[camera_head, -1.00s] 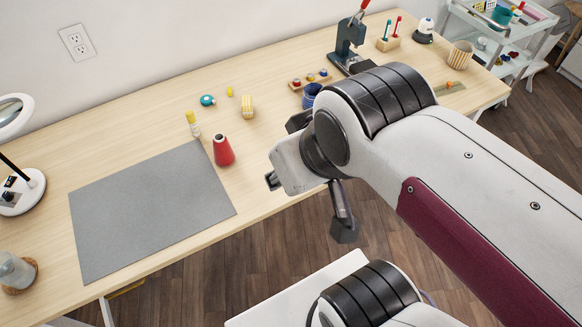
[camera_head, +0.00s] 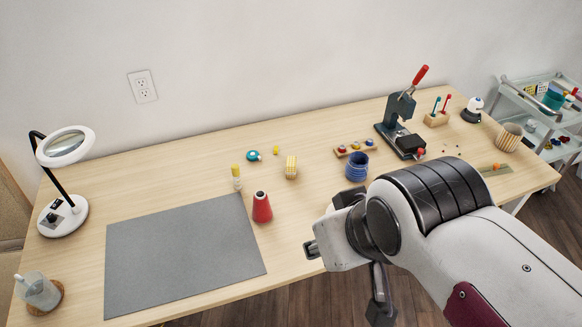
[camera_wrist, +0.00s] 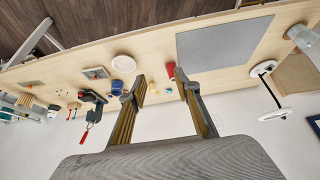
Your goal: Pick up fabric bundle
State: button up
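A small yellow-and-white striped bundle (camera_head: 291,167), which looks like the fabric bundle, sits on the table behind the red cone. A small yellowish thing (camera_wrist: 154,91) between my fingers in the wrist view may be the same bundle, too small to be sure. My gripper (camera_wrist: 164,82) is open, with its two fingers wide apart and nothing held. In the head view my gripper (camera_head: 346,282) is at the table's front edge, to the right of and nearer than the bundle, partly hidden by my arm.
A blue pot (camera_head: 357,166) and a press with a red handle (camera_head: 403,125) are to the right. A grey mat (camera_head: 180,258) covers the left. A magnifier lamp (camera_head: 64,216) stands far left.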

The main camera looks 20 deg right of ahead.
jog(key=o, duration=0.3)
jog(key=shift+w, duration=0.1)
